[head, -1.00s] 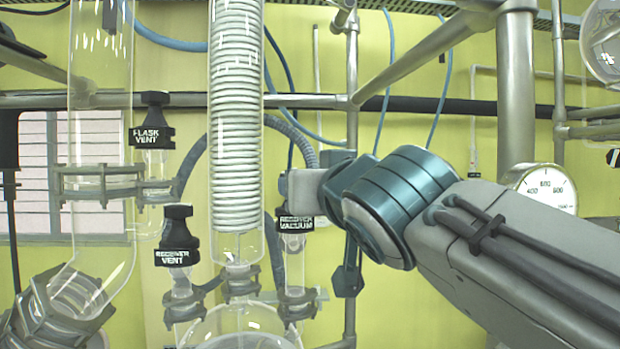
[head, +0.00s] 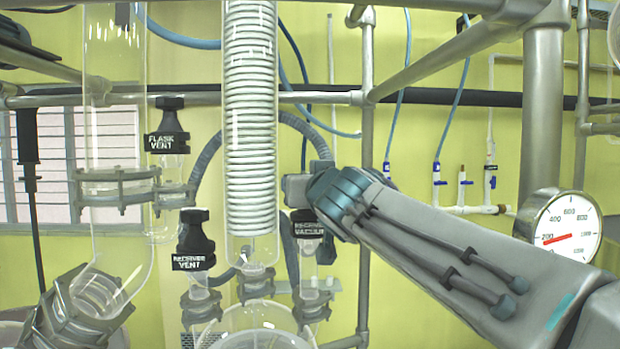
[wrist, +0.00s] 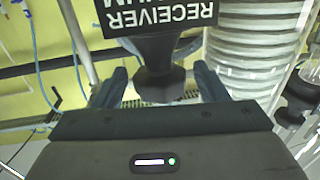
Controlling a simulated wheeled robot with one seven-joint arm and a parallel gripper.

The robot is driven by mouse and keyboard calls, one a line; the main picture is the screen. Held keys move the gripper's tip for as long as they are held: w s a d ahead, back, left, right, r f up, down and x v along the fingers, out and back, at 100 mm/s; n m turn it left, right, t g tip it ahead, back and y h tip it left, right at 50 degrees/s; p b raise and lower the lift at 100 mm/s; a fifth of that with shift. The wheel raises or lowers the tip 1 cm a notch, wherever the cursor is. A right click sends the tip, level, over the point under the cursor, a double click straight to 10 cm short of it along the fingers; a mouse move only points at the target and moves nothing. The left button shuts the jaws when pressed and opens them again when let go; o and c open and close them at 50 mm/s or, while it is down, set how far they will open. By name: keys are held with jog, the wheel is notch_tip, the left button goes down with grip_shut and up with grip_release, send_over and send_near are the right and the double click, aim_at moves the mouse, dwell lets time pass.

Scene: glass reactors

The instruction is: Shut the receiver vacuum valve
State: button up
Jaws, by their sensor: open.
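The receiver vacuum valve (head: 306,228) is a black-labelled valve on a glass neck, right of the coiled glass column in the head view. In the wrist view its label (wrist: 157,14) appears upside down, and its dark knob (wrist: 160,86) points toward my gripper. My gripper (wrist: 157,92) is open, with one finger on each side of the knob. In the head view my gripper (head: 297,188) is at the valve's top and hides the knob.
The receiver vent valve (head: 194,240) stands close to the left, and the flask vent valve (head: 168,140) is farther up left. The coiled glass column (head: 250,130) is just left of the valve. A metal upright (head: 366,150) and pressure gauge (head: 562,230) are to the right.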

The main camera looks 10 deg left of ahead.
jog(key=shift+w+a, duration=0.15)
jog(key=shift+w, duration=0.15)
jog(key=c, duration=1)
jog(key=h+b, duration=0.1)
jog(key=b, duration=0.3)
jog(key=shift+f+m, duration=0.35)
jog(key=shift+m, duration=0.05)
jog(key=m+t+h+b, duration=0.1)
jog(key=h+b, duration=0.1)
jog(key=b, duration=0.2)
jog(key=m+h+b, duration=0.2)
jog(key=h, duration=0.1)
jog(key=shift+r, duration=0.2)
jog(key=shift+r+m+h, duration=0.1)
jog(key=shift+m+h, duration=0.9)
jog(key=shift+h, duration=0.4)
jog(key=shift+h, duration=0.4)
